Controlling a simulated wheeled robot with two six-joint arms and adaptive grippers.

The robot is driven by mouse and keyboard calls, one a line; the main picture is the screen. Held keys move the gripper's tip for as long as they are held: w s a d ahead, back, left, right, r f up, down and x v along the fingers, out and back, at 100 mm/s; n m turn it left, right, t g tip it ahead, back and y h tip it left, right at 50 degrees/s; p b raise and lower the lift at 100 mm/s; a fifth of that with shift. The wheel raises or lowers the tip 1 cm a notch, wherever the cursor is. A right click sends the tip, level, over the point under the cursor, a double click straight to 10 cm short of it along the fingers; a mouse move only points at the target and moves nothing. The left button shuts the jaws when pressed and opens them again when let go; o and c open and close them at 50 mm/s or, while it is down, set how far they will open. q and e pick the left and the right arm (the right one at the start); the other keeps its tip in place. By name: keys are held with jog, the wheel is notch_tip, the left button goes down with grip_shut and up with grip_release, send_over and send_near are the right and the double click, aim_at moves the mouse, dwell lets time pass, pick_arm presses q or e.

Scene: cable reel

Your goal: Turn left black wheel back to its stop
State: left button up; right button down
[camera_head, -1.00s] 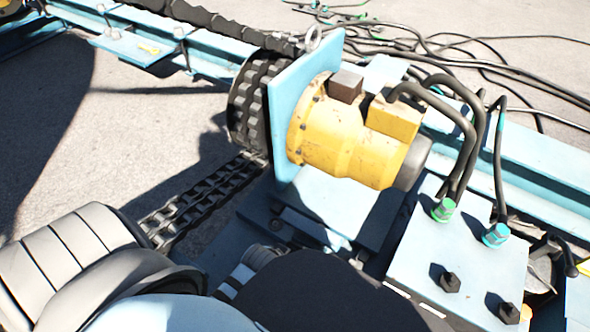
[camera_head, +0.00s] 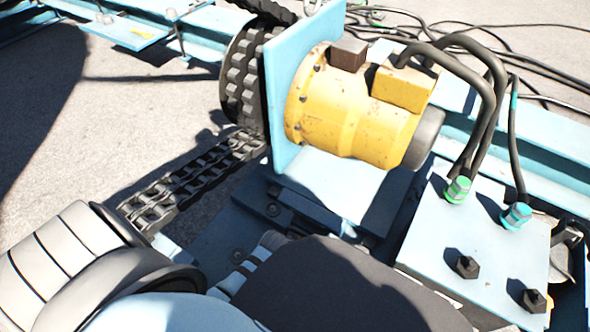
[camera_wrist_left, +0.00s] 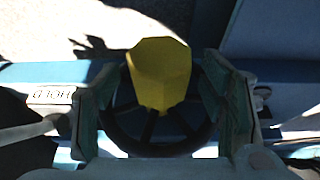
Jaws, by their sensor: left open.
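In the left wrist view a dark spoked wheel (camera_wrist_left: 150,148) sits in shadow between the fingers of my left gripper (camera_wrist_left: 160,112). A yellow faceted piece (camera_wrist_left: 160,72) stands in front of the wheel's upper middle and hides part of it. My left gripper is open, with one finger on each side of the wheel. I cannot tell whether the fingers touch the rim. The head view does not show this wheel or my left gripper. My right gripper is in neither view.
A light label (camera_wrist_left: 50,95) with lettering lies left of the wheel. In the head view a yellow motor (camera_head: 350,105), a chain (camera_head: 195,180) and a blue block with hose fittings (camera_head: 470,240) stand close by. Black hoses (camera_head: 488,90) loop at the right.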

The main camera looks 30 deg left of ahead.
pick_arm(q)
grip_shut()
dwell(0.3)
jog(key=shift+a+h+p, duration=0.15)
jog(key=shift+h+p, duration=0.25)
jog(key=shift+h, duration=0.4)
jog(key=shift+a+f+n+h, duration=0.15)
jog(key=shift+n+h, duration=0.25)
jog(key=shift+h, duration=0.2)
jog(key=h+b, duration=0.2)
jog(key=shift+f+b, duration=0.15)
jog(key=shift+b, duration=0.25)
jog(key=shift+a+n+h+b, duration=0.1)
jog(key=shift+n+h+b, duration=0.2)
jog(key=shift+h+b, duration=0.65)
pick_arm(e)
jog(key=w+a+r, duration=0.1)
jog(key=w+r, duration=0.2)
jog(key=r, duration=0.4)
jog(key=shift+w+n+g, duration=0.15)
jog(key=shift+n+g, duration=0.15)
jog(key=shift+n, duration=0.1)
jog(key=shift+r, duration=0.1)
